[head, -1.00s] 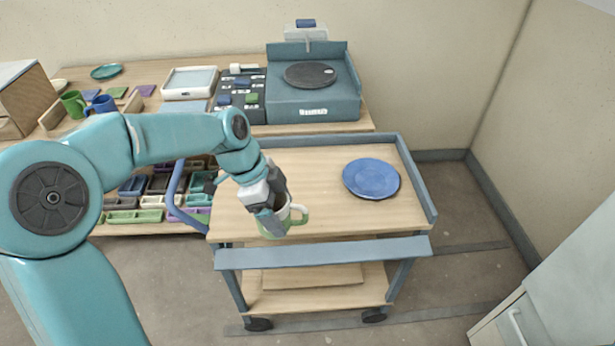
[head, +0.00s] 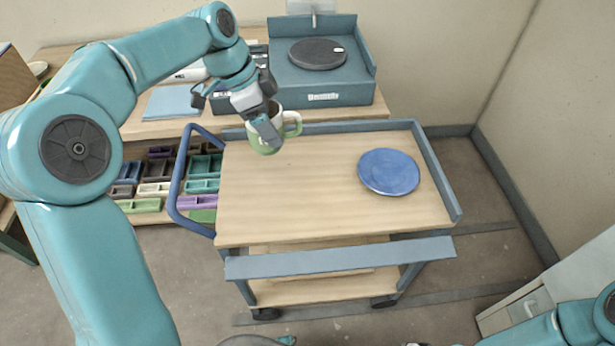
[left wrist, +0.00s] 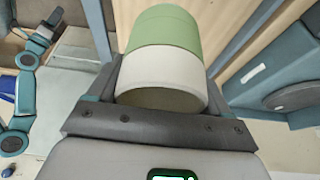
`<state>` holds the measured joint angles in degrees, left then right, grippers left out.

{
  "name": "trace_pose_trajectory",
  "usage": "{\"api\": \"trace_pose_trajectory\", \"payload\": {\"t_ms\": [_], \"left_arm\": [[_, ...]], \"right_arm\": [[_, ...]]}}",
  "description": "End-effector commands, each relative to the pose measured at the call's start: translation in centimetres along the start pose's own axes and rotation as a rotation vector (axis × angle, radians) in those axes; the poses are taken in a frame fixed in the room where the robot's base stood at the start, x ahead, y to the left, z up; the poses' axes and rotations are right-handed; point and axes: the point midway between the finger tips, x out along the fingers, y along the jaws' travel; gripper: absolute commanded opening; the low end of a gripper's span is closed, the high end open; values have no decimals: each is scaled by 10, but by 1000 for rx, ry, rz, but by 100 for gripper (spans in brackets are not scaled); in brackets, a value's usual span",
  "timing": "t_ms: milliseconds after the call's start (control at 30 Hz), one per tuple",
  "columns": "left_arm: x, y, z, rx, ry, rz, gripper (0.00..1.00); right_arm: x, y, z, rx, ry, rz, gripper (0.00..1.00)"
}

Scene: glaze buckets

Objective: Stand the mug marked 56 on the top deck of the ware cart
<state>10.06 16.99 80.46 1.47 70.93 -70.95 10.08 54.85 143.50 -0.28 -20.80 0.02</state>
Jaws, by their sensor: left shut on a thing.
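My left gripper (head: 262,118) is shut on a green and cream mug (head: 266,142), with its fingers at the mug's sides. The mug is near upright, cream rim up and green base down, its handle to the right. It is at the far left corner of the ware cart's top deck (head: 320,195); I cannot tell whether its base touches the deck. In the left wrist view the mug (left wrist: 162,55) sits between the fingers, its cream mouth towards the camera. No number shows on it.
A blue plate (head: 388,172) lies on the deck's right part; the deck's middle and front are clear. The cart has a raised rim at the back and right and a blue handle (head: 178,185) at left. A banding wheel (head: 317,54) stands on the bench behind.

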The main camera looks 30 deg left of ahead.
Motion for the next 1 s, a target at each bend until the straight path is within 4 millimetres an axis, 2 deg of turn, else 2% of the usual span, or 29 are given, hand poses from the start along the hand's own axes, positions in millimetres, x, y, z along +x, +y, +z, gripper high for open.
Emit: {"api": "trace_pose_trajectory", "payload": {"t_ms": [33, 200, 400, 500, 667, 833, 1000], "left_arm": [[14, 2, 6, -3, -2, 5, 37], [62, 6, 26, -3, -3, 8, 37], [111, 6, 46, -3, -2, 6, 37], [126, 6, 53, -1, -1, 4, 37], [138, 4, 59, -2, -1, 2, 37], [164, 4, 70, -2, -1, 4, 37], [173, 2, 74, 0, 0, 0, 37]], "right_arm": [[4, 2, 0, 0, 0, 0, 43], [10, 4, 0, 0, -1, 0, 43], [13, 5, 0, 0, -1, 0, 43], [13, 5, 0, 0, -1, 0, 43], [14, 5, 0, 0, 0, 0, 43], [15, 6, 0, 0, 0, 0, 43], [15, 6, 0, 0, 0, 0, 43]]}}
